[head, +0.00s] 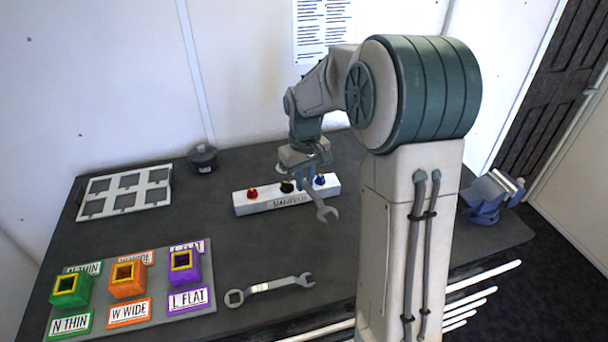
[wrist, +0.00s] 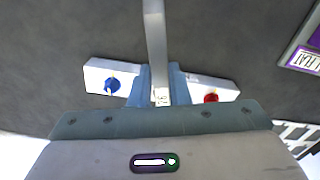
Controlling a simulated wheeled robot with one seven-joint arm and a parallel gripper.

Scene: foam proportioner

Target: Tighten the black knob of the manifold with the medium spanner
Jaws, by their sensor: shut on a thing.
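The manifold (head: 250,206) is a white block on the dark bench with a red knob (head: 252,193), the black knob (head: 286,186) and a blue knob (head: 319,180) in a row. My gripper (head: 308,178) is over the manifold, shut on a grey spanner (head: 327,212). The spanner's open-jawed end points down in front of the block. In the wrist view the spanner (wrist: 154,40) runs up between the fingers, and the blue knob (wrist: 112,85) and red knob (wrist: 210,98) show either side. The black knob is hidden there. I cannot tell whether the spanner touches it.
A second, larger-looking spanner (head: 270,287) lies at the bench front. Labelled green (head: 71,293), orange (head: 128,281) and purple (head: 185,268) holders stand at front left. A grey slotted tray (head: 125,190) and dark pot (head: 203,160) are behind. A blue vise (head: 490,200) is at right.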

